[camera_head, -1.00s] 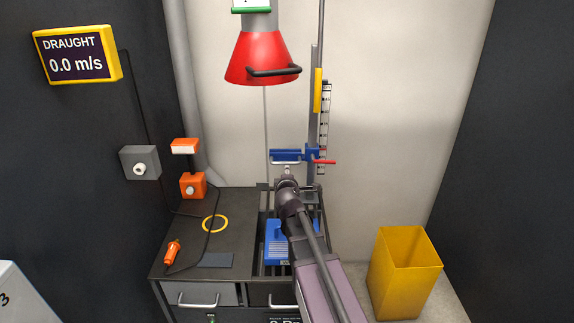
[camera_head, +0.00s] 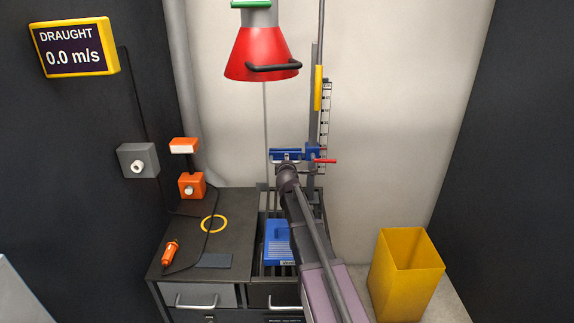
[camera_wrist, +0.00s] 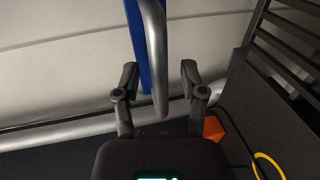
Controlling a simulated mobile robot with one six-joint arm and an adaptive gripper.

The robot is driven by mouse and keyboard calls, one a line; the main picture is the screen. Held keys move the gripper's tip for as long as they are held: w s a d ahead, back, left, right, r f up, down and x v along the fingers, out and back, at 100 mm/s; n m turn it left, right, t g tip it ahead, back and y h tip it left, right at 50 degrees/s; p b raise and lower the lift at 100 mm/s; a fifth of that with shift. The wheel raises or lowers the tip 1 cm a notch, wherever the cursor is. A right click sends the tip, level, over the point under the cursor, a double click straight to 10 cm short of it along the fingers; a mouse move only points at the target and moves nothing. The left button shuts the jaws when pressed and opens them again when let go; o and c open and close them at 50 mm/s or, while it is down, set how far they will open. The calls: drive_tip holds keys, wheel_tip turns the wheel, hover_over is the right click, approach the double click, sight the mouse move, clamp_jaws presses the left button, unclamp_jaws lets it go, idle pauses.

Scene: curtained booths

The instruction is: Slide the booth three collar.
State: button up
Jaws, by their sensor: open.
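The blue collar (camera_head: 312,152) sits on the upright grey post (camera_head: 313,110), with a blue arm reaching left and a red lever (camera_head: 326,161) on its right. In the wrist view its blue part (camera_wrist: 137,35) and a silver handle bar (camera_wrist: 155,60) show. My gripper (camera_wrist: 160,76) is open, with one finger on each side of the bar's end; I see no clear contact. In the head view my gripper (camera_head: 287,164) is at the collar's left arm, and my wrist hides part of the handle.
A red hood (camera_head: 258,55) with a black handle hangs above left. A yellow pointer (camera_head: 318,88) and a scale (camera_head: 326,115) are along the post. The bench (camera_head: 185,245) holds an orange tool, a yellow ring and a blue block (camera_head: 278,240). A yellow bin (camera_head: 400,280) stands right.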

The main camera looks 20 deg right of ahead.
drive_tip(key=shift+w, duration=0.1)
clamp_jaws()
drive_tip(key=shift+f, duration=0.1)
wheel_tip(320, 180, down, 9)
drive_tip(key=b, duration=0.9)
drive_tip(key=shift+f, duration=0.15)
